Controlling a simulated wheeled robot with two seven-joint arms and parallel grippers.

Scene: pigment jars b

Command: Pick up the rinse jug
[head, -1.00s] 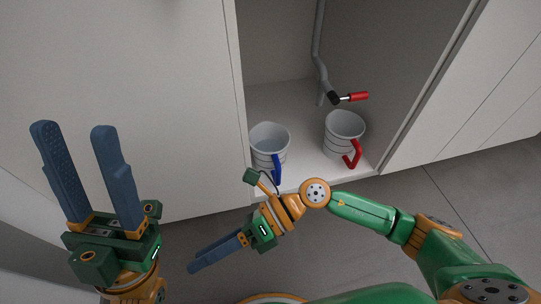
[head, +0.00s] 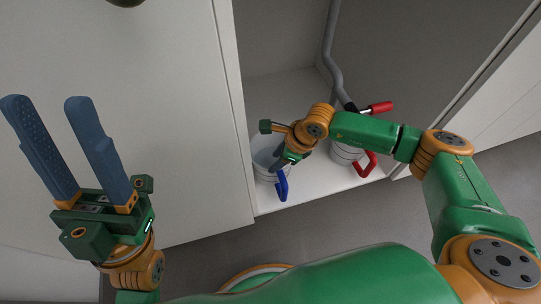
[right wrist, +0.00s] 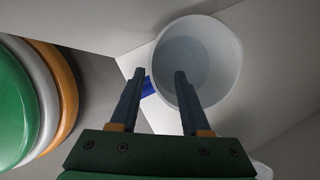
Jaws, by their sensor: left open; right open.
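Two white jugs stand on the floor of the open cabinet. The one with a blue handle (head: 266,152) is on the left, and the one with a red handle (head: 345,153) is on the right, partly hidden behind my right arm. The frames do not show which is called the rinse jug. My right gripper (head: 281,168) is open above the blue-handled jug and hides part of it. In the right wrist view its fingers (right wrist: 159,72) straddle the wall of that jug (right wrist: 212,55) on the handle side, apparently without gripping. My left gripper (head: 45,105) is open and empty, left of the cabinet opening.
A grey pipe (head: 331,55) with a red-handled valve (head: 376,108) hangs down inside the cabinet, near the red-handled jug. A closed white cabinet front (head: 150,130) is left of the opening. The cabinet floor (head: 330,182) is bare in front.

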